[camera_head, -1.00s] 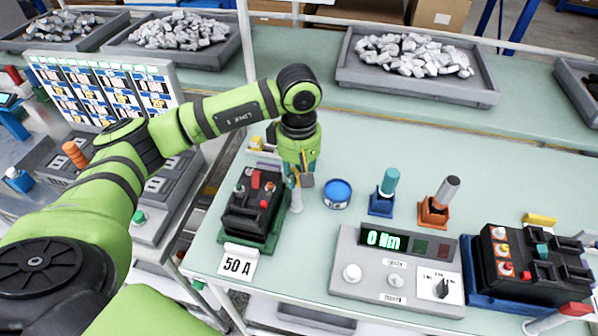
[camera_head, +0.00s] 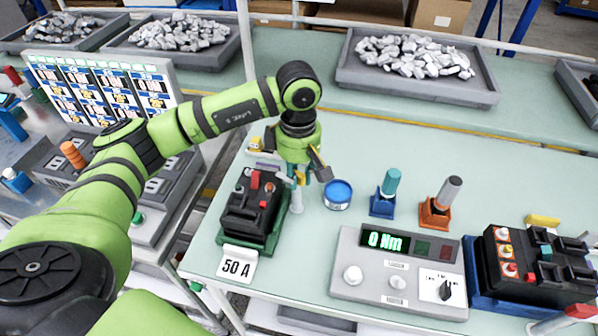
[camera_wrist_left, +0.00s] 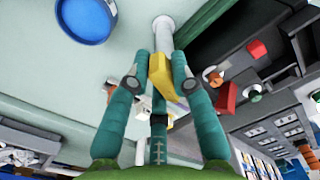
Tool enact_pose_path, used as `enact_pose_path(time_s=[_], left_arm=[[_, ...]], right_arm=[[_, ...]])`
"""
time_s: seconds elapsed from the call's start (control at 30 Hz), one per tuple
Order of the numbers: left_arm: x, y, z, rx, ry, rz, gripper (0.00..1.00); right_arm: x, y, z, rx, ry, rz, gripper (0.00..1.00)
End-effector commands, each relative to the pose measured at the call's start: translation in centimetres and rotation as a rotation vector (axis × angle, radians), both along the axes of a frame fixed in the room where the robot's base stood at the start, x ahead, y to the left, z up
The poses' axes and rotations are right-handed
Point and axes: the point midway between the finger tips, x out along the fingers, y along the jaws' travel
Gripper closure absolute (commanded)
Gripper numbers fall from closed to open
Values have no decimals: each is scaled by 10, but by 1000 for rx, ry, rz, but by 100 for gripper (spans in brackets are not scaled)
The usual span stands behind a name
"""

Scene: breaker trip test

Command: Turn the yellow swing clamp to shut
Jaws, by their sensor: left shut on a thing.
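The yellow swing clamp (camera_wrist_left: 161,72) shows between the teal fingertips of my left gripper (camera_wrist_left: 160,72) in the left wrist view. The fingers are shut on it. It sits at a pale post (camera_wrist_left: 162,30) beside the black breaker (camera_wrist_left: 225,50). In the head view my left gripper (camera_head: 297,178) points down at the right edge of the breaker (camera_head: 253,203), which sits in a green fixture (camera_head: 264,243). There the fingers mostly hide the clamp, so its exact angle is hard to tell. My right gripper is not in view.
A blue round tin (camera_head: 338,195) stands close to the right of the gripper. Teal-handled (camera_head: 390,184) and grey-handled (camera_head: 447,193) tools stand in holders further right. A "50 A" sign (camera_head: 238,263) and a torque meter (camera_head: 397,270) are in front. The table behind the tin is clear.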

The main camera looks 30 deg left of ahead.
Motion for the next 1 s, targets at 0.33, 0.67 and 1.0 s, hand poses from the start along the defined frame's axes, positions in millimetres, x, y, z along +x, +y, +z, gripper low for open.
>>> enact_pose_path(time_s=[0.33, 0.67, 1.0], left_arm=[[3, 7, 2, 13, -10, 184, 100], [3, 8, 1, 14, -10, 255, 100], [2, 5, 1, 8, -7, 293, 49]], right_arm=[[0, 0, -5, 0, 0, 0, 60], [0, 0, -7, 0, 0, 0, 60], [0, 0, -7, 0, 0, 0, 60]])
